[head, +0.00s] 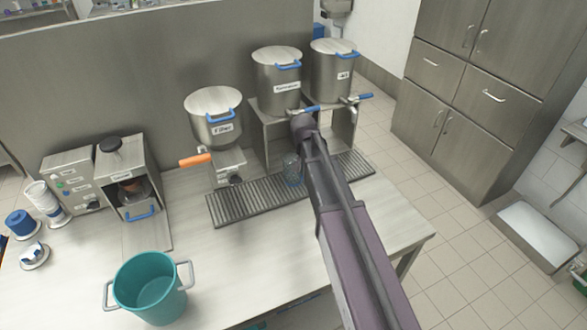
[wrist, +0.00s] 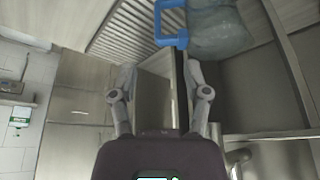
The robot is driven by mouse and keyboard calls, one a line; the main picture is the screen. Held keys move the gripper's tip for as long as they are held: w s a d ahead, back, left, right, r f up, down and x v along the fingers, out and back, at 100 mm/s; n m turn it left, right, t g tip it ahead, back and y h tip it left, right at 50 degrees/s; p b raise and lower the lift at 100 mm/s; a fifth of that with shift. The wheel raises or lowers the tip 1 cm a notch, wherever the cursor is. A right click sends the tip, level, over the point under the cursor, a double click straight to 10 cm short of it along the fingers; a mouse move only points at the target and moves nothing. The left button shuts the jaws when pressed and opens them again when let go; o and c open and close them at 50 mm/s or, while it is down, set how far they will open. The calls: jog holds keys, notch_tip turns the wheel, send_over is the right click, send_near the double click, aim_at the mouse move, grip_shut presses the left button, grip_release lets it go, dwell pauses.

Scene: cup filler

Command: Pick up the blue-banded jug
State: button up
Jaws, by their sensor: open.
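A clear jug (head: 291,166) with blue on it stands on the slatted drip tray (head: 233,208), just left of my arm in the head view. In the wrist view a clear vessel (wrist: 215,30) with a blue handle (wrist: 168,24) shows at the top edge, partly cut off; it looks like the same jug. My gripper (wrist: 160,72) is open and empty, its two fingers spread below the vessel in that picture and apart from it. The gripper itself is hidden behind my arm in the head view.
Steel pots with taps, including one labelled Filler (head: 213,118), stand behind the tray. A teal bucket (head: 150,285) stands at the table's front left. A steel machine (head: 130,185) and stacked cups (head: 45,197) are further left. The table between bucket and tray is clear.

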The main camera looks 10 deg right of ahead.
jog(key=shift+f, duration=0.1)
dwell(0.3)
jog(key=b+x, duration=0.8)
jog(key=shift+f, duration=0.2)
dwell(0.3)
jog(key=shift+w+d+f, duration=0.1)
jog(key=shift+w, duration=0.05)
dwell(0.3)
jog(key=shift+d+b+x, duration=0.2)
jog(key=shift+b+x, duration=2.2)
jog(key=shift+x, duration=0.05)
grip_shut()
